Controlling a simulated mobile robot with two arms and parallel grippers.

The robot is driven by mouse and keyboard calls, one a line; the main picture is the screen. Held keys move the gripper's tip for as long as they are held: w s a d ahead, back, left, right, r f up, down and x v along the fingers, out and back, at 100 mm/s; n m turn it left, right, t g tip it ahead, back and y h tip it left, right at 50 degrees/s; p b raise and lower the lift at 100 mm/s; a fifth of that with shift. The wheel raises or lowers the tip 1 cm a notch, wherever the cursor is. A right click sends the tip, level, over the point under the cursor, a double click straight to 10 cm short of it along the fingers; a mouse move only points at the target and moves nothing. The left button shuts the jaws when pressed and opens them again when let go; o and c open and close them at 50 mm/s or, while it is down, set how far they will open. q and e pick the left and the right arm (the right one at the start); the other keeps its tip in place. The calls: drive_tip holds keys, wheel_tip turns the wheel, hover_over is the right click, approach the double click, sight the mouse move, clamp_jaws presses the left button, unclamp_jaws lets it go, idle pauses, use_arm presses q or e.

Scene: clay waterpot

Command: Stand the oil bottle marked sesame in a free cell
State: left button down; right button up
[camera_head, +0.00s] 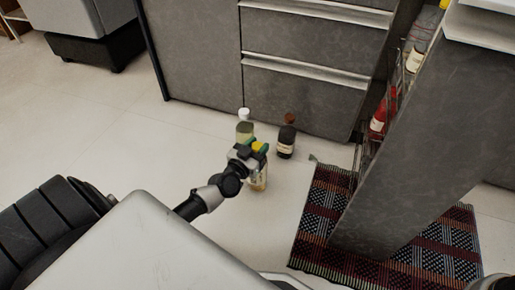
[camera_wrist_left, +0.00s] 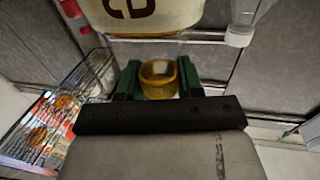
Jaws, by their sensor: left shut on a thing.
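My left gripper (camera_head: 256,150) is shut on the yellow cap (camera_wrist_left: 158,78) of a bottle (camera_head: 259,180), whose pale body hangs below the fingers in the head view. In the left wrist view the green fingers are on both sides of the cap. My right gripper is not in view.
A white-capped greenish bottle (camera_head: 244,131) and a dark bottle (camera_head: 286,141) stand on the floor close beyond my gripper. The rack holds a red bottle (camera_head: 379,120) and a yellowish one (camera_head: 418,50). A grey panel (camera_head: 420,140) borders it, over a patterned rug (camera_head: 308,235).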

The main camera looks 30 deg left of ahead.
use_arm(q)
drive_tip(key=shift+r, duration=0.1)
drive_tip(key=c, duration=0.7)
unclamp_jaws()
drive_tip(key=shift+f, duration=0.25)
